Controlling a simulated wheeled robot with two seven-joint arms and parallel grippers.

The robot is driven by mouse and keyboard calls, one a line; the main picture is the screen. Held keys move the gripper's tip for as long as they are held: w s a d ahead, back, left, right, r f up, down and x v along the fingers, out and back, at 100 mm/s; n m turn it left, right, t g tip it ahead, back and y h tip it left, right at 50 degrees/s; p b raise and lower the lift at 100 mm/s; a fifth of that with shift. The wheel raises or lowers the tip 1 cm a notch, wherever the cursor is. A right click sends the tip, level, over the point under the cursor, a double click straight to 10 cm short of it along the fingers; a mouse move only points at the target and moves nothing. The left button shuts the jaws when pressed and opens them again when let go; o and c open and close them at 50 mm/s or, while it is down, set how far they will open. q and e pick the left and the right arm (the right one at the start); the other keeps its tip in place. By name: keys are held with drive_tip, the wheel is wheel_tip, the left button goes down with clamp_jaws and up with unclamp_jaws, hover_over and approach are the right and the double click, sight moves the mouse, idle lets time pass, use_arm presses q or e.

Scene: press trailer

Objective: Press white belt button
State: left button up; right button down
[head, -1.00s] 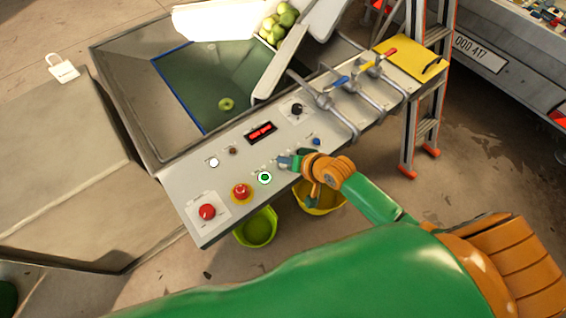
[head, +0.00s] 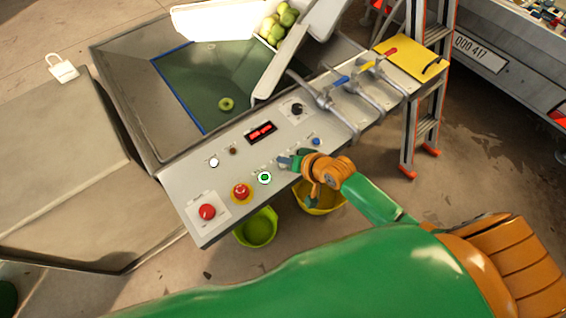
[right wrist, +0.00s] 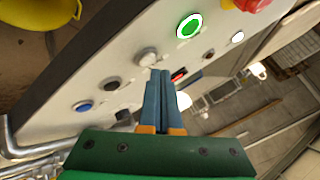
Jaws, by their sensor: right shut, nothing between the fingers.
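A whitish round button (right wrist: 147,57) is on the grey control panel (head: 220,217), right at my right gripper's fingertips in the right wrist view. My right gripper (right wrist: 158,75) is shut and empty; its two blue fingers lie together. I cannot tell whether the tips touch that button. In the head view, my right gripper (head: 284,162) is low over the panel and hides the spot beneath. Another small white button (head: 213,162) is clear of it, farther left. I cannot read the labels to tell which is the belt button. My left gripper is not in view.
A green-ringed button (head: 264,177), red emergency knob (head: 241,192), red button (head: 207,212) and blue button (head: 316,141) share the panel. Pipe handles (head: 324,100) rise at its right. Yellow-green buckets (head: 257,228) stand below. A ladder (head: 425,120) is at the right.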

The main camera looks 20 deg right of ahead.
drive_tip(key=shift+f, duration=0.35)
